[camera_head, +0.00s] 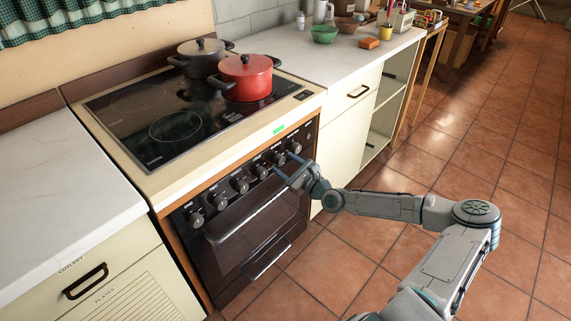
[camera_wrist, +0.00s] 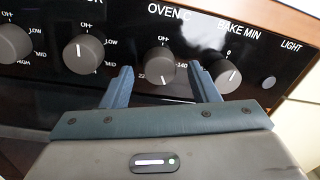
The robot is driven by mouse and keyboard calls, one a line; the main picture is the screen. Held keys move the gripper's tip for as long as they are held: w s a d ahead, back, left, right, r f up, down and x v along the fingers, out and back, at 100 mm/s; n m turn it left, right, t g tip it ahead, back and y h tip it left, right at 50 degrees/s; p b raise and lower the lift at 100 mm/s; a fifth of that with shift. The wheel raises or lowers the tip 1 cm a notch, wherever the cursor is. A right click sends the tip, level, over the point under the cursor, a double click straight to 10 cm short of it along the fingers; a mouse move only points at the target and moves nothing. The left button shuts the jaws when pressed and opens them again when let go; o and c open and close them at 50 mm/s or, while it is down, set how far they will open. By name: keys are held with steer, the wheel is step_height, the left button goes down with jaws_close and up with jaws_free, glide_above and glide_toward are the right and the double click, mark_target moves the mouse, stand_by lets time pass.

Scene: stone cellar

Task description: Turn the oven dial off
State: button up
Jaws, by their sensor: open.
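The oven dial (camera_wrist: 160,62), a dark grey knob under the label "OVEN C", is on the oven's dark front panel. Its white pointer mark is toward the bottom of the scale, away from the "OFF" mark at the top. My gripper (camera_wrist: 160,72) is open, one finger on each side of this dial in the wrist view; I cannot tell whether either finger touches it. In the head view, my gripper (camera_head: 284,162) is at the right part of the dial row on the oven (camera_head: 245,222).
The "BAKE MIN" dial (camera_wrist: 226,76) is close beside the right finger, and another dial (camera_wrist: 84,55) is left of the left finger. A red pot (camera_head: 246,78) and a grey pot (camera_head: 203,57) stand on the hob. The tiled floor (camera_head: 440,150) at right is clear.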

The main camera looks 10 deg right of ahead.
steer(key=shift+w+a, duration=0.1)
steer(key=shift+w, duration=0.05)
steer(key=c, duration=1)
steer(key=shift+o, duration=0.2)
